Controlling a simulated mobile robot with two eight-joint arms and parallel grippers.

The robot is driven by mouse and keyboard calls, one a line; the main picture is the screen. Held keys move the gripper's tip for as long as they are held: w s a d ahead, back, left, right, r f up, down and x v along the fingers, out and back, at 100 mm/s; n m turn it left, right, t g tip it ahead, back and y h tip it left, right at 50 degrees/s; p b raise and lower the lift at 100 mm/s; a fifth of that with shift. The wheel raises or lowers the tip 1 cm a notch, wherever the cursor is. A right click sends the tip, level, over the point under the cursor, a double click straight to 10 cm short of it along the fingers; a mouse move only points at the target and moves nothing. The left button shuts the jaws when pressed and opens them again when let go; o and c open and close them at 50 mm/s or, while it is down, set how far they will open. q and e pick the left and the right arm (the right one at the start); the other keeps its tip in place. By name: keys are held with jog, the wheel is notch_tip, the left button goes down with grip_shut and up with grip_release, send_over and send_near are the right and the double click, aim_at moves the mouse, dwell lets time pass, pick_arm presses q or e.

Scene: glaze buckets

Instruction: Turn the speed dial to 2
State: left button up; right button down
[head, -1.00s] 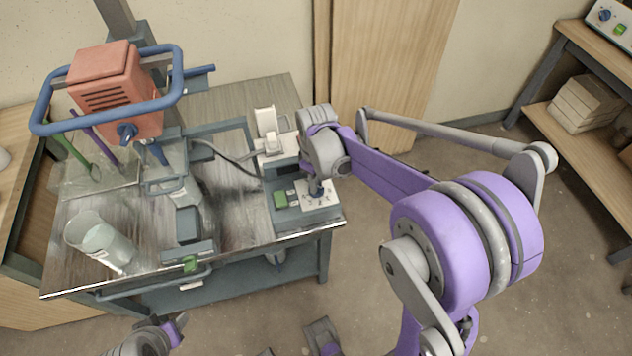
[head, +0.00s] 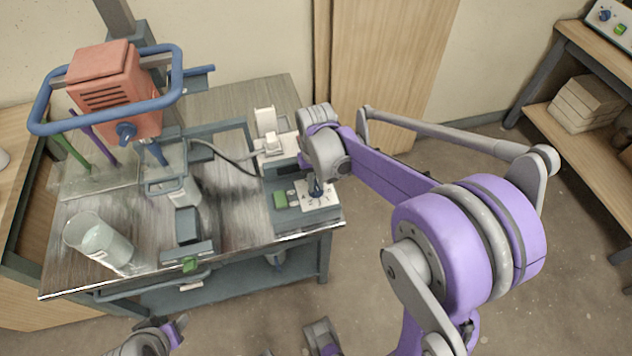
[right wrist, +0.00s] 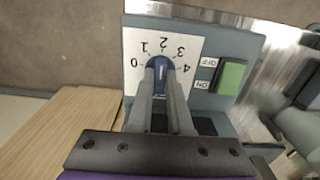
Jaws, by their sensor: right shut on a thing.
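The blue speed dial (right wrist: 158,66) sits on a white scale plate (right wrist: 133,45) marked 0 to 4 in the right wrist view. My right gripper (right wrist: 161,80) is shut on the dial, one finger on each side. The pale line on the dial's top appears to point about toward the 2. In the head view the dial (head: 316,189) shows as a small blue patch below my right gripper (head: 317,182), at the table's right front corner. Part of my left gripper (head: 177,328) shows at the bottom left, away from the table; its jaws are unclear.
A green switch (right wrist: 231,76) is right beside the scale plate. An orange motor (head: 112,90) with a blue ring guard (head: 52,129) stands over the table's left side. A clear beaker (head: 97,240) stands at the front left. A side bench (head: 590,65) is at the far right.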

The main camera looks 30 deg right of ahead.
aim_at(316, 185)
dwell(0.5)
jog(key=c, duration=0.8)
grip_release()
jog(key=shift+c, duration=0.2)
notch_tip(316, 185, up, 11)
jog(key=p, duration=0.1)
jog(key=s+a+n+t+p, duration=0.1)
jog(key=s+a+t+p, duration=0.1)
jog(key=s, duration=0.5)
jog(key=s+a+r+n+t+p, duration=0.1)
jog(key=s+a+t+p, duration=0.2)
jog(key=s+a+p, duration=0.2)
jog(key=s, duration=0.3)
jog(key=shift+s+r, duration=0.2)
jog(key=shift+r, duration=0.05)
